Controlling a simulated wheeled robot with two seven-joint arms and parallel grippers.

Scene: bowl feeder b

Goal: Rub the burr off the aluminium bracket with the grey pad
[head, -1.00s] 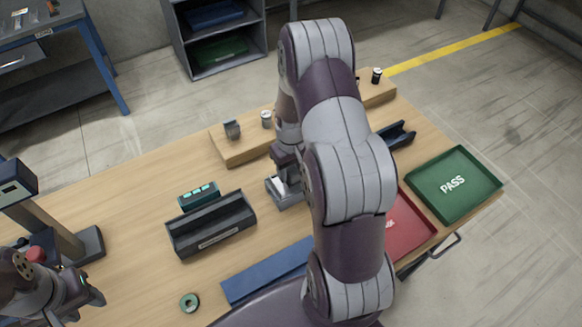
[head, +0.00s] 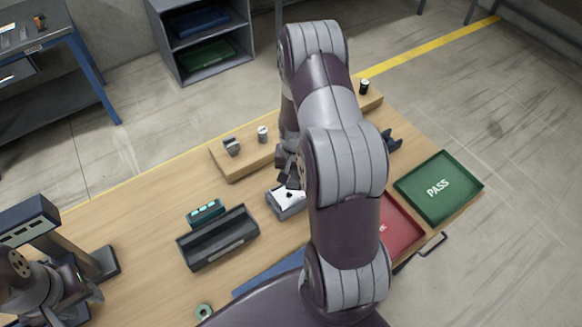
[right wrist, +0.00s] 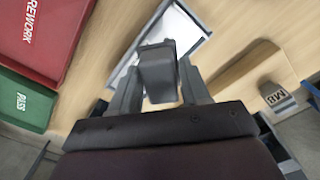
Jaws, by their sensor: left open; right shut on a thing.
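My right gripper (right wrist: 158,75) is shut on a grey block, which looks like the grey pad (right wrist: 158,72). It is above a grey, shallow holder with a bright top (head: 287,203), just right of the table's middle. The holder's pale inside, beyond the pad in the right wrist view (right wrist: 181,33), may be the aluminium bracket or only the holder's floor; I cannot tell. I cannot make out a burr, nor whether the pad touches anything. In the head view my right arm hides part of this area. My left gripper (head: 88,294) is open at the lower left, far from the holder.
A dark bin (head: 218,238) and a small green-lit device (head: 206,213) stand left of the holder. A wooden riser (head: 240,160) with small cans is behind it. A red REWORK tray (head: 400,225) and green PASS tray (head: 438,188) lie to the right.

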